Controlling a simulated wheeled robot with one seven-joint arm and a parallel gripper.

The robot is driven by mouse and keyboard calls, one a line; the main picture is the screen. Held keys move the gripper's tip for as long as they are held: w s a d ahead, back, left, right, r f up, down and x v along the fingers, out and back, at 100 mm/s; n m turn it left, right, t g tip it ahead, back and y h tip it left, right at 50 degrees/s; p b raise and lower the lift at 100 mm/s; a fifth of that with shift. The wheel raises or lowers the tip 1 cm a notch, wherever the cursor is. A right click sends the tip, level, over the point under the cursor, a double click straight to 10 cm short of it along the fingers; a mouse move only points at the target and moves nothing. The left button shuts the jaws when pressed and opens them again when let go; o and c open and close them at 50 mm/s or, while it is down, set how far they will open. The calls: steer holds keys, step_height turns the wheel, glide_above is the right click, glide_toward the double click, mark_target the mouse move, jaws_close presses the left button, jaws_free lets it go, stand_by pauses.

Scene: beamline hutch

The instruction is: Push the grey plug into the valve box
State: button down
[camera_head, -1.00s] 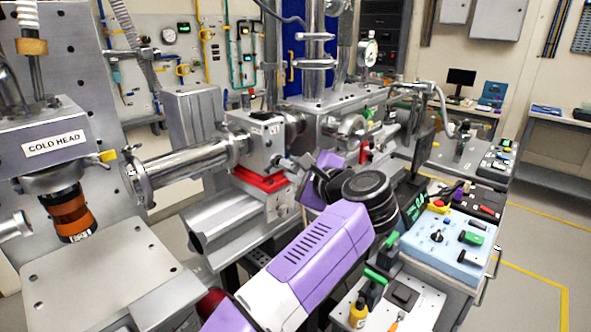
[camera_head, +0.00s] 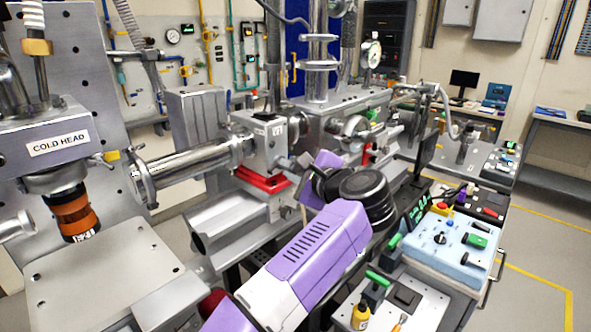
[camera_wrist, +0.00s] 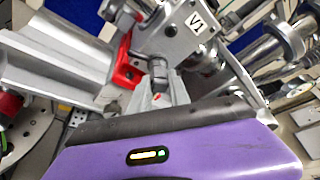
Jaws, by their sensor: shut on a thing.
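The valve box (camera_head: 258,148) is a grey metal block on a red base, left of my gripper in the head view. In the wrist view the box (camera_wrist: 172,32) carries a "V1" label. The grey plug (camera_wrist: 159,70) is a short dark-grey cylinder at the near face of the box, in line with it. How deep it sits cannot be told. My gripper (camera_wrist: 163,95) is shut on the plug, its pale fingers at the plug's near end. In the head view my gripper (camera_head: 304,163) is small and partly hidden by my purple wrist.
A shiny beam pipe (camera_head: 190,162) runs left from the box toward the cold head (camera_head: 58,145). A red bracket (camera_wrist: 122,68) stands close left of my fingers in the wrist view. A blue control panel (camera_head: 445,245) and a tool tray (camera_head: 415,300) lie at right.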

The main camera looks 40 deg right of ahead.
steer(key=c, duration=1.1)
jaws_free()
steer(key=shift+c, duration=0.2)
steer(key=b+v, duration=0.1)
steer(key=v, duration=0.6)
steer(key=shift+s, duration=0.4)
steer(key=shift+a+r, duration=0.1)
